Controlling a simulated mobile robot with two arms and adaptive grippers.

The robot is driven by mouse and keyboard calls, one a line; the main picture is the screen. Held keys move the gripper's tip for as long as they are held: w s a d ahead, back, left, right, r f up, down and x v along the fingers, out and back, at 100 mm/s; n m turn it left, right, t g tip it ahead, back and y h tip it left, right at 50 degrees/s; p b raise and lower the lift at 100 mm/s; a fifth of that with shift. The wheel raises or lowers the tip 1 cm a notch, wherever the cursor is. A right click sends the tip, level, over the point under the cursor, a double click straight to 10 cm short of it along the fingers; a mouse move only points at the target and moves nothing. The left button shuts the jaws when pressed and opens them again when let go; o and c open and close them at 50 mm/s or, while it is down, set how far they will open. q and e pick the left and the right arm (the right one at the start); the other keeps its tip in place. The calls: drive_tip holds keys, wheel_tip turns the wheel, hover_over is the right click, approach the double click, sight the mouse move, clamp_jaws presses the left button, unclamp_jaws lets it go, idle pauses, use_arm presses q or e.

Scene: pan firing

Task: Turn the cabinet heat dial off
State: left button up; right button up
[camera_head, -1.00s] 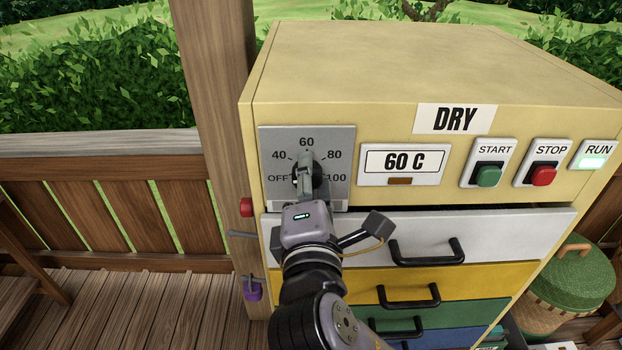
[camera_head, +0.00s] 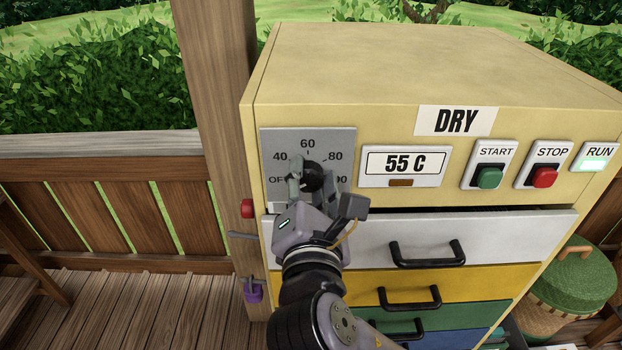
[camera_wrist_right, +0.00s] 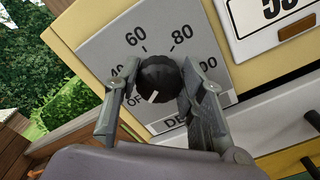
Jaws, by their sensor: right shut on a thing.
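The heat dial (camera_head: 311,177) is a dark round knob on a grey plate (camera_head: 338,140) at the cabinet's upper left. The plate is marked OFF, 40, 60, 80 and 100. My right gripper (camera_head: 309,176) is shut on the dial, with a finger on either side. In the right wrist view, the dial (camera_wrist_right: 158,77) sits between the fingers of the right gripper (camera_wrist_right: 154,76). Its white pointer mark is on the lower side, near the partly covered OFF label. The display (camera_head: 403,163) reads 55 C. My left gripper is not in view.
START (camera_head: 489,178) and STOP (camera_head: 544,177) buttons and a lit RUN lamp (camera_head: 595,162) are to the right. A white drawer (camera_head: 500,232) and coloured drawers with black handles lie below. A wooden post (camera_head: 217,90) stands at left. A green-lidded basket (camera_head: 575,277) is at lower right.

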drive_tip(key=shift+f, duration=0.15)
drive_tip(key=o, duration=1.1)
drive_tip(key=shift+o, duration=0.2)
drive_tip(key=s, duration=0.7)
drive_tip(key=shift+s, duration=0.3)
